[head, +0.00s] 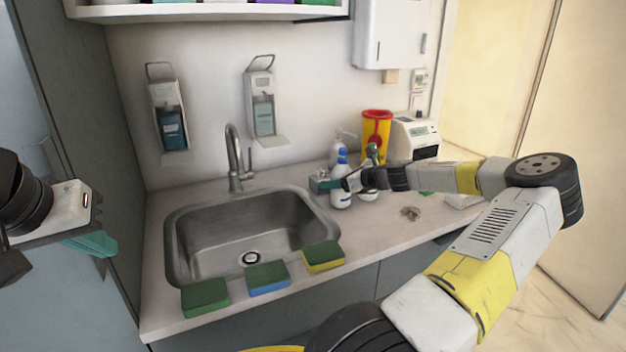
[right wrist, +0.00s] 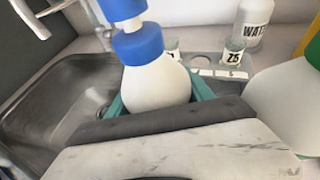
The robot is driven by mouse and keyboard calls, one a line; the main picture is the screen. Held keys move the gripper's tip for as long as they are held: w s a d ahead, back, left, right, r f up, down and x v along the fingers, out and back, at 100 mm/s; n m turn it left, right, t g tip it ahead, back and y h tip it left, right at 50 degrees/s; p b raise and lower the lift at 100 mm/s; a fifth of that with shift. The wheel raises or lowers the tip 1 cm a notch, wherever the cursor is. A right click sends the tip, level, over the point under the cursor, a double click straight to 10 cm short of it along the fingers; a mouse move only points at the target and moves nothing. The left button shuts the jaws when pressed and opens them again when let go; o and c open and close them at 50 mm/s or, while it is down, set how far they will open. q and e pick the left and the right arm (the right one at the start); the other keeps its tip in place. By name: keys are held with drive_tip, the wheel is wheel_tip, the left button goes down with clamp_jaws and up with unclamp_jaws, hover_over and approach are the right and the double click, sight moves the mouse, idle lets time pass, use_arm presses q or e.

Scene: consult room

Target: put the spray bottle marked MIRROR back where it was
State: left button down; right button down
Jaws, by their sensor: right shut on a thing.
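A white bottle with a blue top (head: 341,190) is at the right end of the sink, by the counter's back part. It fills the middle of the right wrist view (right wrist: 155,85); no label on it can be read there. My right gripper (head: 327,184) is shut on this bottle, with teal fingers on either side of its body. Whether its base touches the counter is hidden. My left gripper (head: 92,244) is at the left edge of the head view, away from the counter; its finger gap cannot be made out.
Behind the held bottle stand a white pump bottle (head: 337,148), a yellow sharps bin (head: 376,135) and a white device (head: 415,137). A WATER bottle (right wrist: 252,22) and a small jar (right wrist: 233,50) stand near it. Sponges (head: 267,278) line the front edge by the sink (head: 180,245).

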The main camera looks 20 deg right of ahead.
drive_tip(key=shift+f, duration=0.1)
drive_tip(key=shift+c, duration=2)
unclamp_jaws()
drive_tip(key=shift+d, duration=0.1)
drive_tip(key=v, duration=1.2)
